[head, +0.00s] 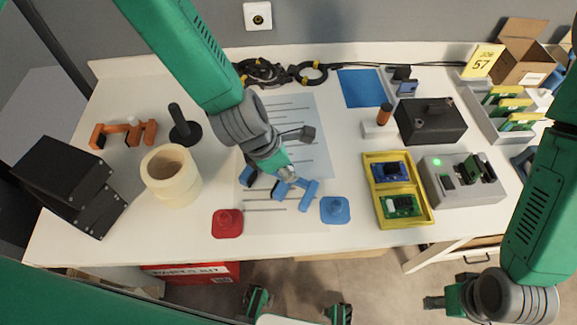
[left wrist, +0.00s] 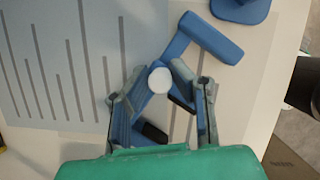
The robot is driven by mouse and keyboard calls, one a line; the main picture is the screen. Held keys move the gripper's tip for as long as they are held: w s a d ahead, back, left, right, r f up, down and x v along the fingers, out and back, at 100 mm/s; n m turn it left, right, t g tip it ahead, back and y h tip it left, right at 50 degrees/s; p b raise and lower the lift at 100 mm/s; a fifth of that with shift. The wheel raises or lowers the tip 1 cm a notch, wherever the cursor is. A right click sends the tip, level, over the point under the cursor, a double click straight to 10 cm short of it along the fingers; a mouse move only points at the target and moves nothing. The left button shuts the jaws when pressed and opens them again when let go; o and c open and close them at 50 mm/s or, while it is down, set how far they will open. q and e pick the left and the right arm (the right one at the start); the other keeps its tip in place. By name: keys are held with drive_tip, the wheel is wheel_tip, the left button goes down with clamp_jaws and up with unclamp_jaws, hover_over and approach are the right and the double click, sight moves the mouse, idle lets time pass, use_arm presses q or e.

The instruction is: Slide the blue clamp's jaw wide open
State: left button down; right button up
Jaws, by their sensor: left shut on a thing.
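The blue clamp (head: 309,193) lies on the striped sheet (head: 305,140) near the front of the table. In the left wrist view the clamp (left wrist: 215,38) shows a blue bar pointing away and blue parts between my fingers, with a round white knob (left wrist: 160,80) in the middle. My left gripper (head: 285,178) reaches down onto the clamp, and in the wrist view its fingers (left wrist: 160,70) stand on both sides of it, shut on it. The gripper partly hides the jaw, so its gap cannot be read. My right gripper (head: 436,302) hangs off the table's front right; its fingers are unclear.
A red base (head: 227,224) and a blue base (head: 335,210) flank the clamp. A yellow tray (head: 428,221) and grey fixture (head: 462,180) are right. Cables (head: 310,73) lie behind.

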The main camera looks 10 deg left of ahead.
idle(0.5)
use_arm(q)
drive_tip(key=c, duration=1.4)
unclamp_jaws()
drive_tip(key=v, duration=1.2)
